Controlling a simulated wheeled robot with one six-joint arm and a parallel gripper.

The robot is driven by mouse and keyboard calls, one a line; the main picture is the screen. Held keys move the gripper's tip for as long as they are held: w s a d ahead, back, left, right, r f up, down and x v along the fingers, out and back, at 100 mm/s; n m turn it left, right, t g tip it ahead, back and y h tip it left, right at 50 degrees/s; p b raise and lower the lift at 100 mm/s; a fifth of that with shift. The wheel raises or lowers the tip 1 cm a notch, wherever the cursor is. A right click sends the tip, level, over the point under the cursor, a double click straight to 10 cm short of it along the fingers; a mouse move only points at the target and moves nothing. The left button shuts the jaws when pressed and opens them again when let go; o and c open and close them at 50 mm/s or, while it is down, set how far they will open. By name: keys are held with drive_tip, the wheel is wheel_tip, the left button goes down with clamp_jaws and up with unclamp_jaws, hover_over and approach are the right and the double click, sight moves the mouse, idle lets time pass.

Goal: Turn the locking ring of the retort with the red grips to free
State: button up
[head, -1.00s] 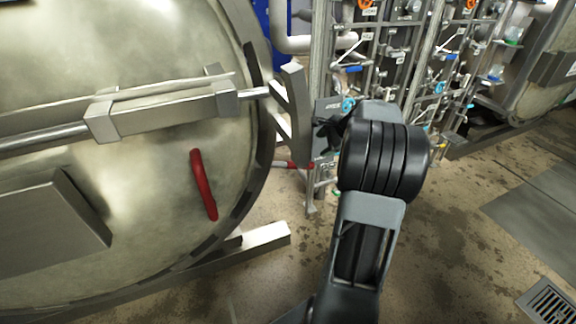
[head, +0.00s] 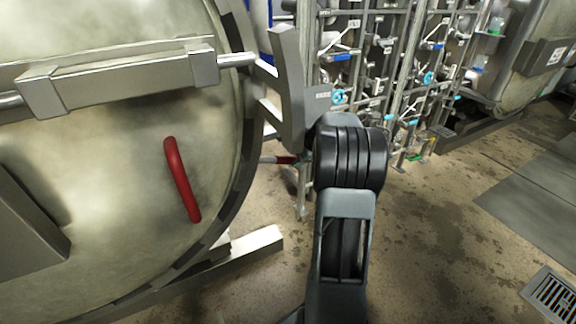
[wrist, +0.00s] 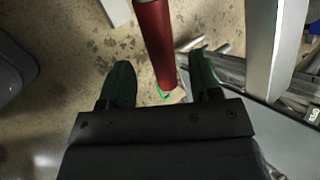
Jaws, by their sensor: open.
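The retort's big round door (head: 110,170) fills the left of the head view, with the dark locking ring (head: 238,150) around its edge. A bar with a red grip (head: 286,160) sticks out from the ring's right side, its end close to my arm. A curved red handle (head: 182,180) sits on the door face. In the wrist view my gripper (wrist: 162,72) is open, and the red grip (wrist: 154,35) runs between its two dark green fingers with gaps on both sides. Whether it is at fingertip depth I cannot tell. My arm hides the gripper in the head view.
A grey angled bracket (head: 288,90) stands beside the ring, just above the red grip. A pipe and valve rack (head: 390,80) stands behind my arm. A metal beam (head: 250,245) lies low under the door. The floor at right is clear, with a drain grate (head: 550,297).

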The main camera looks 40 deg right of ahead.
sight(291, 158)
drive_tip(key=shift+b+x, duration=0.75)
drive_tip(key=shift+x, duration=2)
drive_tip(key=shift+d, duration=0.1)
drive_tip(key=shift+c, duration=0.2)
clamp_jaws()
